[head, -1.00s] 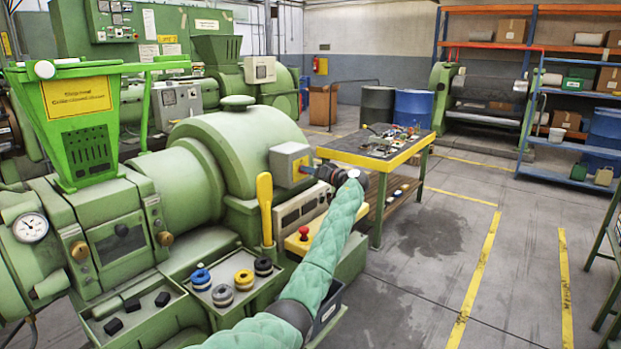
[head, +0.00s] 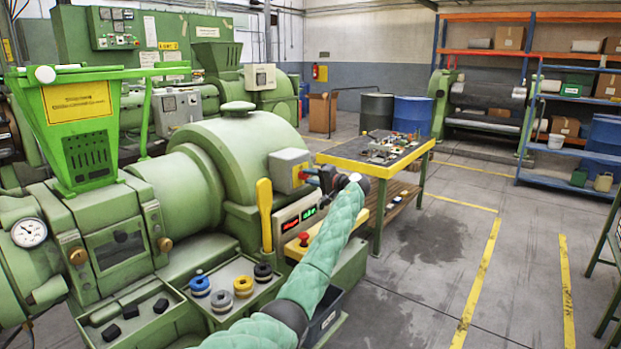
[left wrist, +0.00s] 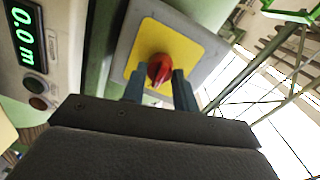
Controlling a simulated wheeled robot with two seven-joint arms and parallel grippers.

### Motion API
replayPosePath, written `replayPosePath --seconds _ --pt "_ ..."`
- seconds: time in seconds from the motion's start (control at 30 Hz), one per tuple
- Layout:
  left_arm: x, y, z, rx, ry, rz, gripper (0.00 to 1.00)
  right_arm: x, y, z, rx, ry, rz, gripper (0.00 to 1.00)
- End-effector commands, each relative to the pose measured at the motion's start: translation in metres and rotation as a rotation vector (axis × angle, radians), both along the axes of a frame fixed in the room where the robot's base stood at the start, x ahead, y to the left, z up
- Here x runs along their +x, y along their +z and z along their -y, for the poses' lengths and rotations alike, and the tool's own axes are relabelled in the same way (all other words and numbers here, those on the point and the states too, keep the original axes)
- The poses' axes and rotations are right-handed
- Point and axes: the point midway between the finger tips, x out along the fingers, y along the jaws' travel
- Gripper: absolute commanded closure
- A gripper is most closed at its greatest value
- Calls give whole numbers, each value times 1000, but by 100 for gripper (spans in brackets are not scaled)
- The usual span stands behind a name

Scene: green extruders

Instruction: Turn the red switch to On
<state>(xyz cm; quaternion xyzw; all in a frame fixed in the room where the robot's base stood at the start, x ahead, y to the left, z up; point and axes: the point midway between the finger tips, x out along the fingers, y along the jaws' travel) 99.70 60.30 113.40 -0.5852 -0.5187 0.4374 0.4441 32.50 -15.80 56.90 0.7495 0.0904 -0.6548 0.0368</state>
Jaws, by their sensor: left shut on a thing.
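The red switch (left wrist: 160,67) is a knob on a yellow plate (left wrist: 186,38) on a grey box. The box (head: 287,168) shows in the head view on the side of the green extruder (head: 237,140). My left gripper (left wrist: 158,76) is shut on the red switch, one blue-grey finger on each side of the knob. In the head view my left gripper (head: 312,178) reaches the box from the right and mostly hides the knob. A display panel (head: 300,220) below the box is lit with red and green digits. My right gripper is not in view.
A yellow lever (head: 265,215) stands left of the display panel. A red button (head: 304,238) sits on a yellow box below it. A yellow-edged workbench (head: 350,165) stands behind my left arm. The floor at right is open.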

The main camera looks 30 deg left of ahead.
Motion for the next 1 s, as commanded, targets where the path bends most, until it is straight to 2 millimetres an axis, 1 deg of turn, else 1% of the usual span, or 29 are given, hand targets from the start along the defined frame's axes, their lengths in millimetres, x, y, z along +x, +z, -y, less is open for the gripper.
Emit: replayPosePath --seconds 0.03,0.17,0.6,0.63,0.73,1.0 --pt "1 3 0 3 -3 -10 94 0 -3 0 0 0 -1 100" --pt "1 3 0 5 -2 -33 94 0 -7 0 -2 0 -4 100" --pt "1 2 0 6 -3 -43 94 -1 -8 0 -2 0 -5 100" --pt "1 2 0 6 -3 -43 69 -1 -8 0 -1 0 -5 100" --pt "1 2 0 6 -3 -43 49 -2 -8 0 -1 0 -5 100" --pt "0 1 0 4 -1 -44 49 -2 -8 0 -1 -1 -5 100"
